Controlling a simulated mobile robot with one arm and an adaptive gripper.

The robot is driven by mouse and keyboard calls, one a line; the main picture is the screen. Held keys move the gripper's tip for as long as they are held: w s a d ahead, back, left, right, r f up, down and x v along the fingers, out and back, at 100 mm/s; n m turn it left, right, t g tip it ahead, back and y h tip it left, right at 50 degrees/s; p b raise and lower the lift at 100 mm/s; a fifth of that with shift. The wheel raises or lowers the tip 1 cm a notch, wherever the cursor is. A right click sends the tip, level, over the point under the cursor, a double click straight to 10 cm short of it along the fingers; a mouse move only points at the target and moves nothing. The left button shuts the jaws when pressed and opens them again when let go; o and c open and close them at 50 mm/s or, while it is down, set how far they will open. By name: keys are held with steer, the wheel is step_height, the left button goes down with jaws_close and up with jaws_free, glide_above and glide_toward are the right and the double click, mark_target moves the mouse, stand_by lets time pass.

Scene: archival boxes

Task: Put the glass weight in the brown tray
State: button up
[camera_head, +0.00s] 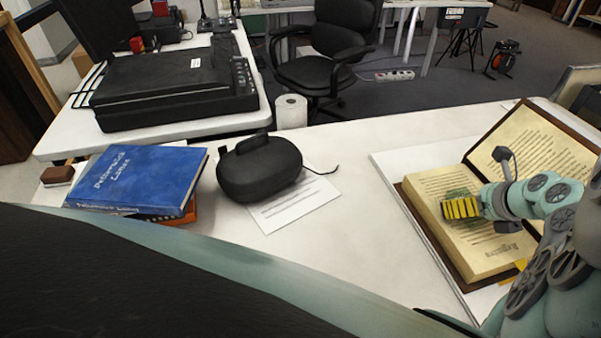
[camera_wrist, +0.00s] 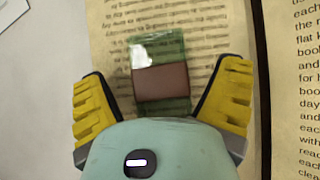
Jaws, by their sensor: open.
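The glass weight (camera_wrist: 160,50) is a clear green block with a brown band across its middle. In the wrist view it lies on a printed page of the open book (camera_wrist: 110,30), and the text shows through it. My gripper (camera_wrist: 161,72) is open, with one yellow finger on each side of the weight and a gap on both sides. In the head view my gripper (camera_head: 461,208) is over the book's left page and largely hides the weight. I cannot make out a brown tray in either view.
The open book (camera_head: 470,258) lies on a white board on the white table. A black case (camera_head: 260,170) sits on a paper sheet (camera_head: 295,205). A blue book (camera_head: 140,178) and a small brown block (camera_head: 57,175) are at the left. The table middle is clear.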

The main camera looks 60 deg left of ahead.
steer(key=shift+c, duration=0.3)
steer(key=c, duration=1.3)
